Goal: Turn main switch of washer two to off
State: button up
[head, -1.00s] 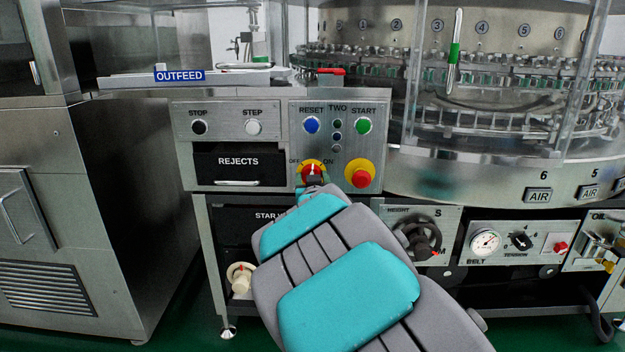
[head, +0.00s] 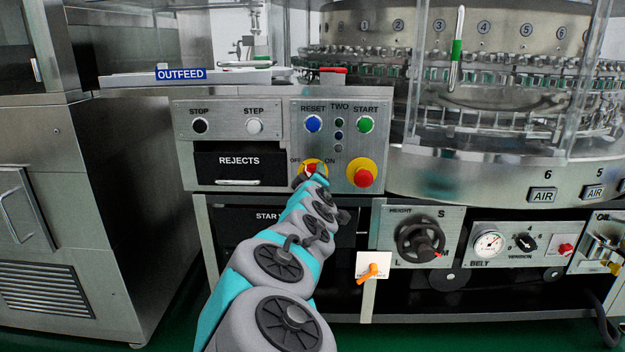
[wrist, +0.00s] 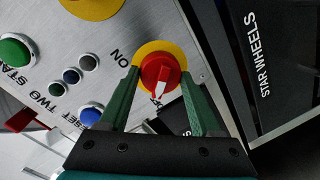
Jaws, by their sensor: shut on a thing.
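The main switch of washer two is a red knob with a white pointer on a round yellow plate (head: 322,164), low on the panel marked TWO. In the wrist view the red knob (wrist: 160,72) sits between the two green fingers of my gripper (wrist: 159,78), which is shut on it. The white pointer (wrist: 160,93) points down in that view, toward a label partly hidden by the gripper. The ON label (wrist: 120,57) is clear of the pointer. In the head view my gripper (head: 314,178) covers the lower part of the switch.
A red stop button on a yellow plate (head: 362,176) is close to the right of the switch. Blue reset (head: 313,124) and green start (head: 364,124) buttons are above. The rejects drawer (head: 239,166) is left. A height handwheel (head: 419,240) is lower right.

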jog(key=shift+a+n, duration=0.1)
jog(key=shift+n, duration=0.5)
jog(key=o, duration=1.4)
jog(key=shift+c, duration=0.2)
jog(key=s, duration=0.7)
jog(key=shift+s+r, duration=0.35)
jog(key=shift+r, duration=0.05)
